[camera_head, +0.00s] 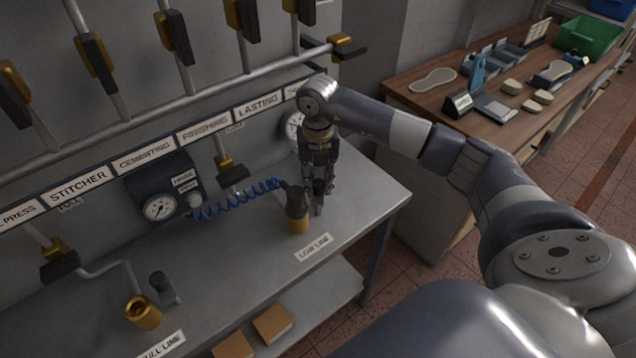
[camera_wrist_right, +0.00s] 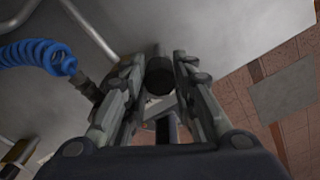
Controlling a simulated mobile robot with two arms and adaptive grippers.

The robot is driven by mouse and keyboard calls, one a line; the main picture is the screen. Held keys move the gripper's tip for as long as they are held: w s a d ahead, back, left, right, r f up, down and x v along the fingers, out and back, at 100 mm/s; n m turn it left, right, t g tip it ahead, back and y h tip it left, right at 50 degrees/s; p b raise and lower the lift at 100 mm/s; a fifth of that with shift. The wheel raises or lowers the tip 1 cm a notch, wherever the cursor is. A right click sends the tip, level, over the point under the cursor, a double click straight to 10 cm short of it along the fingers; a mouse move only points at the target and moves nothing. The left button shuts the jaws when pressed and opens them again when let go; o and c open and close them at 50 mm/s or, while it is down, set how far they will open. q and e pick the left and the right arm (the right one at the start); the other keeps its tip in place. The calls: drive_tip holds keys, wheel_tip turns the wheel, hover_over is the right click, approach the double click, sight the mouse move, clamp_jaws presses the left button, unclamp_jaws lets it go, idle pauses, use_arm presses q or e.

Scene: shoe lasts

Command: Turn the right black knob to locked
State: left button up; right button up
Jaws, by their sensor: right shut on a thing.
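The right black knob (camera_wrist_right: 159,75) shows in the right wrist view as a dark round end between my fingers. My right gripper (camera_head: 318,203) points down at the bench beside the LOW LINE coupling and is shut on this knob; it also shows in the wrist view (camera_wrist_right: 158,82). In the head view the fingers mostly hide the knob, and its lock setting cannot be read. The left black knob (camera_head: 163,286) stands beside an open brass socket (camera_head: 143,314) near the FULL LINE label. My left gripper is not in view.
A dark hose fitting (camera_head: 295,197) stands in the brass LOW LINE coupling (camera_head: 298,223), close left of my right gripper. A coiled blue hose (camera_head: 236,201) runs left from it to the gauge box (camera_head: 163,200). Pipes with valve handles line the wall. The bench's right end is clear.

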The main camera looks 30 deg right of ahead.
sight(318, 182)
drive_tip(key=m, duration=0.4)
drive_tip(key=shift+r+m+b, duration=0.1)
drive_tip(key=shift+m+b, duration=0.2)
drive_tip(key=shift+b, duration=0.05)
drive_tip(key=m, duration=0.5)
drive_tip(key=shift+r, duration=0.1)
idle(0.3)
drive_tip(key=o, duration=0.8)
wheel_tip(318, 182, up, 12)
drive_tip(key=shift+f, duration=0.1)
